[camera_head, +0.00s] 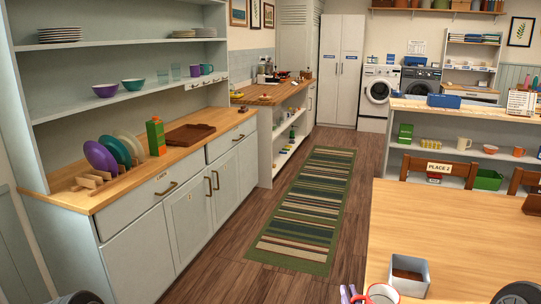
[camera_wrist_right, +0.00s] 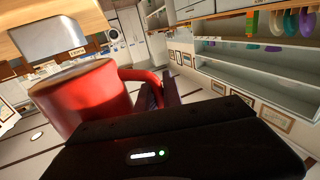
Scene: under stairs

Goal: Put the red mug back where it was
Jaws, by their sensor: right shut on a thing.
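The red mug (camera_head: 381,294), white inside, is at the bottom edge of the head view, partly cut off. In the right wrist view the mug (camera_wrist_right: 85,98) is large and close, with its handle toward my fingers. My right gripper (camera_head: 348,294) shows purple fingertips beside the mug's left side. In the right wrist view the gripper (camera_wrist_right: 161,93) is shut at the handle. The mug is close to the near left edge of the wooden table (camera_head: 455,235); I cannot tell whether it touches it. My left gripper is not in view.
A grey open box (camera_head: 409,274) stands on the table just behind the mug. Chairs (camera_head: 437,171) stand behind the table. At left, a dresser (camera_head: 150,228) holds a plate rack, a green carton (camera_head: 156,137), a brown tray (camera_head: 188,134), bowls and cups. The striped rug (camera_head: 309,205) is clear.

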